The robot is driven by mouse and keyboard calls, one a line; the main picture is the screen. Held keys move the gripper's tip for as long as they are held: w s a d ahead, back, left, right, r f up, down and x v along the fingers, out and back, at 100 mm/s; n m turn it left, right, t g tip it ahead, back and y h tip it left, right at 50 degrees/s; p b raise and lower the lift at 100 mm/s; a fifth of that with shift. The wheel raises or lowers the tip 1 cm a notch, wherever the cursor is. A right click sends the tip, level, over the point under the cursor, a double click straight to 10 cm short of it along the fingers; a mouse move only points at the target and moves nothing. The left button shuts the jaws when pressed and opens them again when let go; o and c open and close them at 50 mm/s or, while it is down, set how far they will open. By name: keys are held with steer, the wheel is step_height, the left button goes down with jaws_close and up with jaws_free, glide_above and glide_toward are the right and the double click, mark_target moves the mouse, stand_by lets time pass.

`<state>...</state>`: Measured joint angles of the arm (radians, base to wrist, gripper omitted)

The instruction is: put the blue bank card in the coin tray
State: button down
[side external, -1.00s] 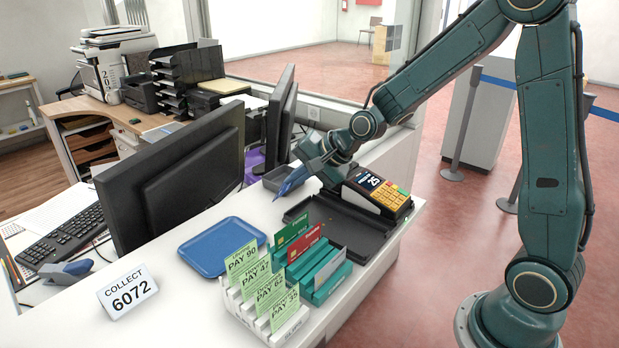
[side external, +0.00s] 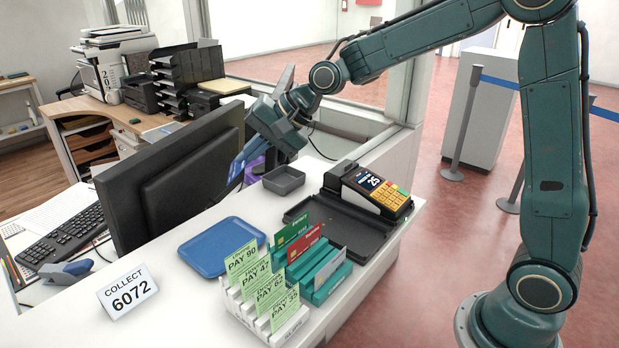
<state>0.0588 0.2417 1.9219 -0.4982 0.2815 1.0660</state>
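My gripper (side external: 256,142) is raised above the counter, to the upper left of a small grey open tray that looks like the coin tray (side external: 285,181). It appears shut on the blue bank card (side external: 238,166), which sticks out below it, tilted, in front of the dark monitor. The fingertips are small and partly hidden here. The inside of the grey tray shows no card. Red and green cards (side external: 300,241) stand in a teal rack at the front of the counter.
A card terminal (side external: 376,188) sits on a black tray (side external: 347,238) right of the grey tray. A blue tray (side external: 222,232), PAY signs (side external: 256,278) and a COLLECT 6072 sign (side external: 127,292) stand in front. The monitor (side external: 185,178) rises close left of my gripper.

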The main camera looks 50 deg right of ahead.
mark_target(236, 243)
steer(key=s+a+r+n+g+y, duration=0.1)
steer(key=a+r+n+g+y, duration=0.1)
steer(key=a+r+n, duration=0.2)
steer(key=a+r, duration=0.3)
steer(key=r, duration=0.1)
steer(key=shift+s, duration=0.15)
steer(key=shift+f, duration=0.1)
step_height(236, 243, down, 20)
steer(key=shift+r, duration=0.1)
stand_by(0.8)
steer(key=c, duration=1.7)
jaws_free()
